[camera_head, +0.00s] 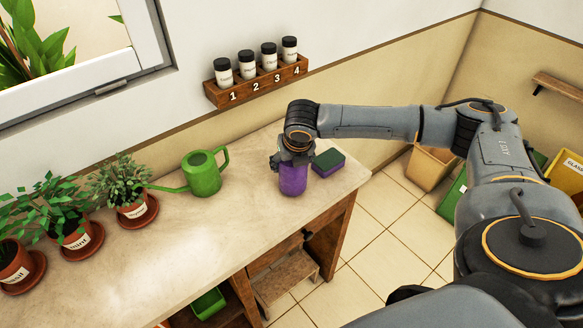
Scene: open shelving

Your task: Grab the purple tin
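The purple tin (293,182) stands upright on the worktop near its right end. My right gripper (292,163) points down right at the top of the tin, and its wrist and fingers cover the tin's upper part. The fingertips are small and partly hidden, so I cannot tell whether they are closed on the tin or only around it. My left gripper is not in view.
A green and purple sponge (328,162) lies just right of the tin. A green watering can (203,174) stands to the left, with potted herbs (134,209) further left. A wall rack (257,84) holds several jars above. The worktop's front middle is clear.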

